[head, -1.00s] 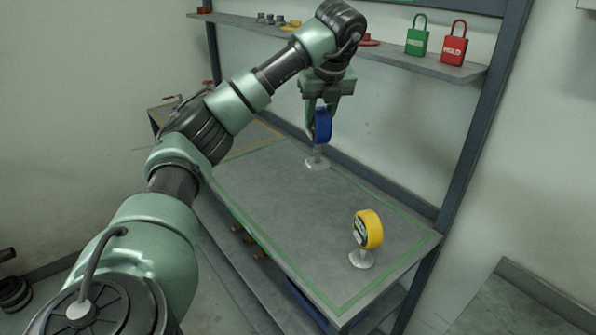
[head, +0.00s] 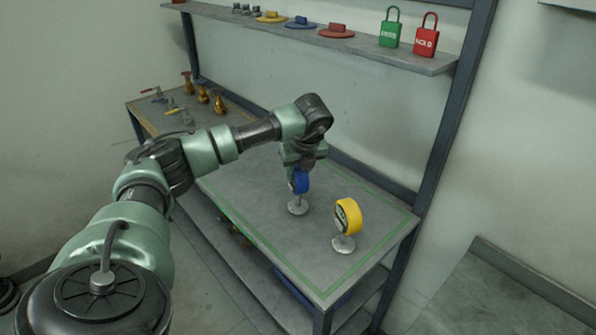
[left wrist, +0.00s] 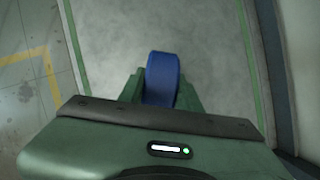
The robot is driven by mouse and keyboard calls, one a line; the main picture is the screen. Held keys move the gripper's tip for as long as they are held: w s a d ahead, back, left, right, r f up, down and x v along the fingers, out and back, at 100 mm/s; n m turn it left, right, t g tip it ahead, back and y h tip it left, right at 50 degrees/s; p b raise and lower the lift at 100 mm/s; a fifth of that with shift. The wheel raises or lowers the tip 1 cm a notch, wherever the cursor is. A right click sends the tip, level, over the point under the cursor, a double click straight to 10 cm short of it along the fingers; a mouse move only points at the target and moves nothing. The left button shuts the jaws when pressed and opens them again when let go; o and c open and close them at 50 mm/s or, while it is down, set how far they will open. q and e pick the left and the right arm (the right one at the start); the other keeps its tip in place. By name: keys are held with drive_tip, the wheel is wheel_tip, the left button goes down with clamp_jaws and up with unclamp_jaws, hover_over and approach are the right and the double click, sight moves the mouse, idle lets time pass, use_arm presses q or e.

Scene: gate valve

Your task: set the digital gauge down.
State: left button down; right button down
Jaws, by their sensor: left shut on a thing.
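The blue gauge (head: 301,183), a round body on a pale stem and round foot, hangs upright from my left gripper (head: 300,170) over the middle of the green-outlined bench top (head: 245,185). My left gripper is shut on it from above. In the left wrist view the blue gauge (left wrist: 162,78) sits between the two green fingers, seen from its rim; its face is hidden. Its foot is at or just above the bench; I cannot tell whether it touches. A yellow gauge (head: 348,216) stands upright on its own foot to the right. My right gripper is out of view.
A shelf (head: 370,48) above the bench holds a green padlock (head: 390,32), a red padlock (head: 426,40) and coloured discs. Brass valves (head: 203,93) stand on the bench's far left part. The bench's near middle is clear. A dark post (head: 440,150) rises at the right.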

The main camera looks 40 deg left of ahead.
use_arm(q)
drive_tip(key=shift+f, duration=0.4)
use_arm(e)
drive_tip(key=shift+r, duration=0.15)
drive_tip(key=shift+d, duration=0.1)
use_arm(q)
drive_tip(key=shift+f, duration=0.1)
drive_tip(key=c, duration=1)
unclamp_jaws()
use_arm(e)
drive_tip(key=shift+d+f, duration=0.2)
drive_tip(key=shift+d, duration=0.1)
